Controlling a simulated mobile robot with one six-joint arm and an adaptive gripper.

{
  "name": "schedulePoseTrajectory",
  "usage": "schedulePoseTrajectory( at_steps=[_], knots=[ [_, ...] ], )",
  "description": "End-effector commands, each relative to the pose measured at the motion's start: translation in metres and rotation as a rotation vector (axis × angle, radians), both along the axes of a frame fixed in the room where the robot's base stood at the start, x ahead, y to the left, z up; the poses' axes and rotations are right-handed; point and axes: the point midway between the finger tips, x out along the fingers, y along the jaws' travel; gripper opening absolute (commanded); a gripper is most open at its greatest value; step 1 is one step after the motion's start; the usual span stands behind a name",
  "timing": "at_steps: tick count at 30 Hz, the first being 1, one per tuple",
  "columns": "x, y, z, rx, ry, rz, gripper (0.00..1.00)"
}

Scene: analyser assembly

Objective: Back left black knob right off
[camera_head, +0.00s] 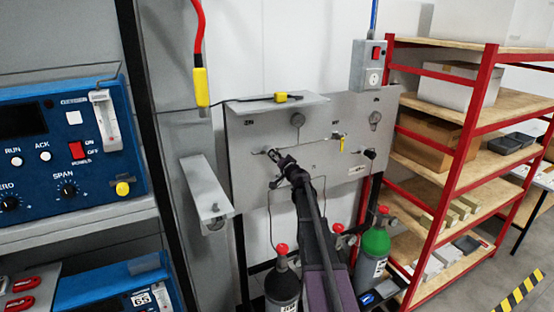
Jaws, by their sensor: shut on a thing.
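A grey upright panel (340,120) stands in the middle of the view with gauges and fittings on it. My arm reaches up from the bottom to the panel's left part. My gripper (275,158) is at the left black knob and shut on it. The knob is small and mostly hidden by the fingers, so its turn angle cannot be told. The right black knob (370,154) is clear of the gripper, on the panel's right side. A yellow-handled valve (341,145) sits between the two.
A gas cylinder with a green top (376,242) and a dark one (282,287) stand below the panel. A red shelf rack (465,140) is at right. A blue analyser (70,150) is at left. A grey bracket (207,188) juts out left of the panel.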

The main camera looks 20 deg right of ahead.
Motion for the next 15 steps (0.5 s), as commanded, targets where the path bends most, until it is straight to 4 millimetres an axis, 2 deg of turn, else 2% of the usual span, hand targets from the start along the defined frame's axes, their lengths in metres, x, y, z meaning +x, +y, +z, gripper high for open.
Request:
schedulePoseTrajectory(
  at_steps=[6, 15],
  knots=[
    [0.0019, -0.0005, 0.0008, -0.102, -0.004, -0.001, 0.11],
    [0.0017, -0.0005, 0.0007, -0.145, -0.006, -0.001, 0.11]
  ],
)
